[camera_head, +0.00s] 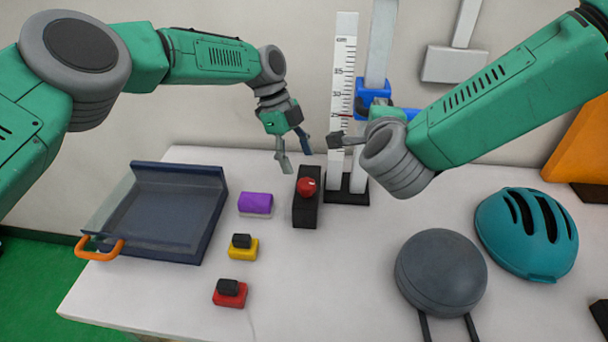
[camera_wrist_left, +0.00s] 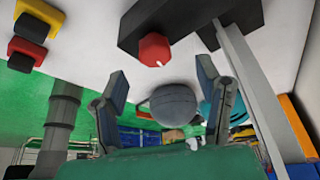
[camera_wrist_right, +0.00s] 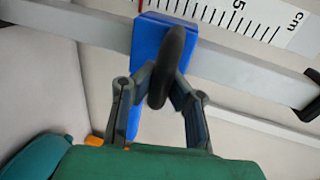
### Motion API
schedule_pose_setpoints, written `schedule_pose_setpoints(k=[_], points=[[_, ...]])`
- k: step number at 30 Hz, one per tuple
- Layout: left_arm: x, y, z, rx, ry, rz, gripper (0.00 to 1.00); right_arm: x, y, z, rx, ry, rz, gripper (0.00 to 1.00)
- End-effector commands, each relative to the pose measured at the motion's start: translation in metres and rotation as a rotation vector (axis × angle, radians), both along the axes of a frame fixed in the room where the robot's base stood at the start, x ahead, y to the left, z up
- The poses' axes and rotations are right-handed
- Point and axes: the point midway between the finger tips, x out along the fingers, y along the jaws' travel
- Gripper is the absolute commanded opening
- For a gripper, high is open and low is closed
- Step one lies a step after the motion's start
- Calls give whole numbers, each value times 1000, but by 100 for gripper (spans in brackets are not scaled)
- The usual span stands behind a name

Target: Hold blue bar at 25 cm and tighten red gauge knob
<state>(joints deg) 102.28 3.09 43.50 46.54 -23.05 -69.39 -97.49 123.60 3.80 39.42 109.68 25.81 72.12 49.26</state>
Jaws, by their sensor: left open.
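The blue bar (camera_head: 370,97) is a blue block on an upright metal rail beside a white cm scale (camera_head: 343,75). It also shows in the right wrist view (camera_wrist_right: 150,32), with a dark oval grip in front. My right gripper (camera_wrist_right: 163,88) has its fingers closed in on that dark grip. In the head view its arm partly covers the bar. The red knob (camera_head: 306,187) with a white mark sits on a black block on the table. It shows in the left wrist view too (camera_wrist_left: 153,49). My left gripper (camera_head: 294,153) is open and empty, above and beside the knob, apart from it.
A dark tray (camera_head: 215,215) with an orange handle lies left. Purple (camera_head: 255,204), yellow (camera_head: 243,249) and red (camera_head: 229,293) blocks stand near the knob. A grey round object (camera_head: 440,270) and a teal helmet (camera_head: 525,232) lie right. The table's front middle is clear.

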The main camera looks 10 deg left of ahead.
Motion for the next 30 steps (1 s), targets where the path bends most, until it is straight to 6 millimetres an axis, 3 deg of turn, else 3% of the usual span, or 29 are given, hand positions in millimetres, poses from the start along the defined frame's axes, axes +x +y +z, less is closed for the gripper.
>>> schedule_pose_setpoints(k=[3,9,19,22,23,30], points=[[7,9,22,-1,-3,3,59,-3,1,-3,-2,7,5,0],[12,17,44,-2,-2,2,59,-3,1,-2,-1,7,4,0],[12,18,48,-2,0,1,59,-3,1,-2,-1,6,4,0],[12,18,48,-2,0,1,59,-3,1,-2,-1,5,4,33],[13,18,48,-2,0,1,59,-2,1,-2,-1,5,3,36],[15,18,46,-1,2,1,59,2,0,-2,-1,5,2,36]])
